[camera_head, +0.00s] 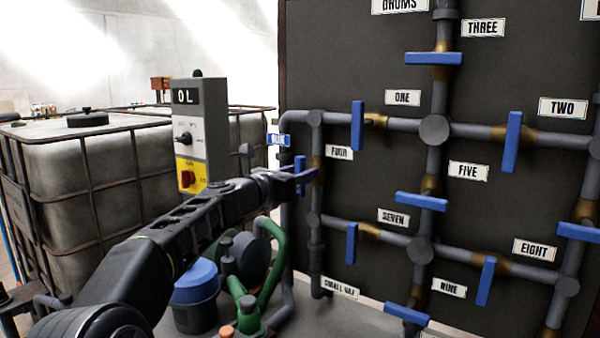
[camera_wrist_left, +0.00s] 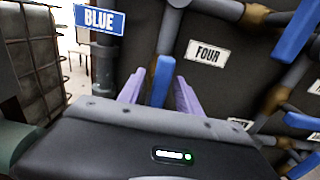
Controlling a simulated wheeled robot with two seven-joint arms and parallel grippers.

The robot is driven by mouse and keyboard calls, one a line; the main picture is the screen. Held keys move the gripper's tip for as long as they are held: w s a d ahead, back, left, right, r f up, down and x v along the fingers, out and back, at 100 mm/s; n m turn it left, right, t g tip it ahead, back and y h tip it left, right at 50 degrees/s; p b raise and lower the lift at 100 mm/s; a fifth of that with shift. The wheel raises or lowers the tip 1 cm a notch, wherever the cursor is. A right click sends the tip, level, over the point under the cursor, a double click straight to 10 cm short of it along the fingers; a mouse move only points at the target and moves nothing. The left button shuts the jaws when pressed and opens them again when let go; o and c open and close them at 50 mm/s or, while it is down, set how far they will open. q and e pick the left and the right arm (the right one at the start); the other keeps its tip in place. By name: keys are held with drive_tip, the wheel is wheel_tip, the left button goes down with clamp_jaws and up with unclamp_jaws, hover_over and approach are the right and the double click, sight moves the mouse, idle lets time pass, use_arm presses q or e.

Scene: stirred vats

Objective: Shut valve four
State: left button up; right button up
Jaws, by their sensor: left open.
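The label FOUR (camera_head: 340,152) is beside a vertical pipe at the left of the dark panel. Valve four's blue handle (camera_head: 300,190) stands upright, in line with that pipe, and is partly hidden behind my gripper. My left gripper (camera_head: 304,175) reaches up to it from the lower left, with its purple fingers open. In the left wrist view the blue handle (camera_wrist_left: 163,78) stands between the two fingers (camera_wrist_left: 159,92), with gaps visible on both sides. The lower part of the handle is hidden by the gripper body. My right gripper is out of view.
A grey control box (camera_head: 201,130) marked OL stands just left of my gripper. Green hoses (camera_head: 270,270) and a blue-capped can (camera_head: 195,285) are below my arm. Valve one's handle (camera_head: 357,125) is to the right. A caged tank (camera_head: 95,180) stands at left.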

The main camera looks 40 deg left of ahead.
use_arm(q)
drive_tip(key=shift+c, duration=0.2)
clamp_jaws()
idle(0.4)
